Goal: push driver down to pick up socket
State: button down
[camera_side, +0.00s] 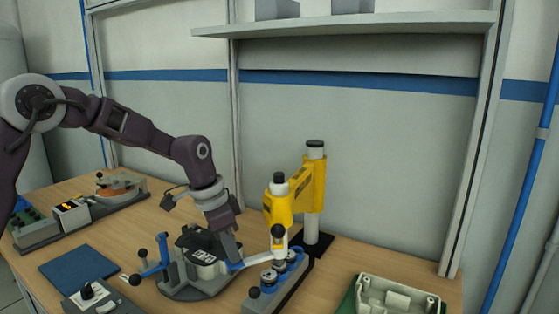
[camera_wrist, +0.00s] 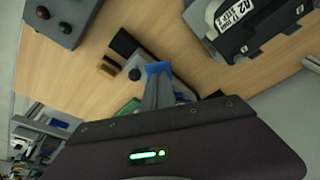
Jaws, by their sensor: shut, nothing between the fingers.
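The yellow driver (camera_side: 280,207) with a black top hangs upright from a yellow arm on a black-based post (camera_side: 314,190) in the side view. Its lower end is above a grey rack (camera_side: 290,288) holding several round sockets with blue parts (camera_side: 269,277). My gripper (camera_side: 236,257) points down just left of the driver, by a blue-and-white bar (camera_side: 254,261); I cannot tell whether they touch. In the wrist view my gripper (camera_wrist: 158,75) is shut and empty, with blue showing at its tips. The driver is not clearly seen there.
A black labelled unit (camera_side: 203,246) sits in a fixture with a blue, black-knobbed handle (camera_side: 152,269), close left of my gripper. A blue mat (camera_side: 78,268) lies farther left. A pale open housing (camera_side: 397,297) is at front right. A shelf (camera_side: 350,24) hangs above.

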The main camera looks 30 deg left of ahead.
jog(key=shift+f, duration=0.2)
dwell(1.2)
jog(key=shift+f, duration=0.2)
jog(key=shift+r, duration=0.4)
dwell(1.4)
jog(key=shift+r, duration=0.35)
notch_tip(320, 180, up, 8)
jog(key=shift+r, duration=0.2)
dwell(0.6)
